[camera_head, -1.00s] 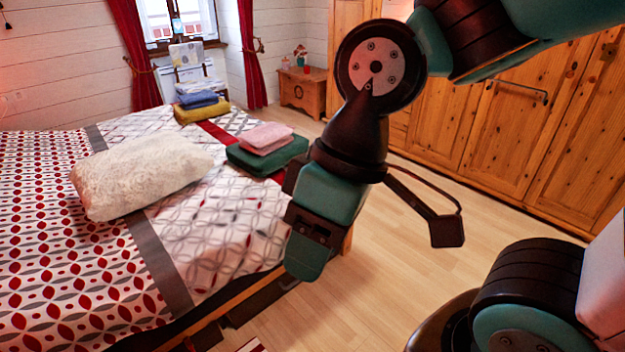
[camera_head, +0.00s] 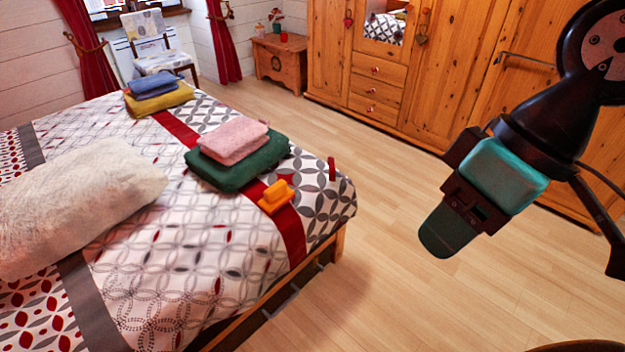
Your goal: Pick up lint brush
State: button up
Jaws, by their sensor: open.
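A small orange object (camera_head: 277,196) lies on the red stripe near the bed's foot end, in front of the green folded towel. A small narrow red object (camera_head: 332,168) is near the bed's right corner. Both are too small to tell for certain which is the lint brush. My gripper (camera_head: 447,232) hangs over the floor to the right of the bed, pointing down and left. It is open, with nothing seen in it, and is well apart from both objects.
The bed (camera_head: 190,240) holds a fluffy white pillow (camera_head: 75,205), a pink towel (camera_head: 234,140) on a green one (camera_head: 230,172), and blue and yellow towels (camera_head: 160,98). Wooden wardrobes (camera_head: 440,75) line the back right. The floor (camera_head: 370,270) between is clear.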

aim_at(277, 195)
jog(key=z, duration=0.1)
jog(key=i, duration=0.85)
jog(key=u, duration=0.6)
jog(key=i, duration=0.5)
jog(key=u, duration=0.35)
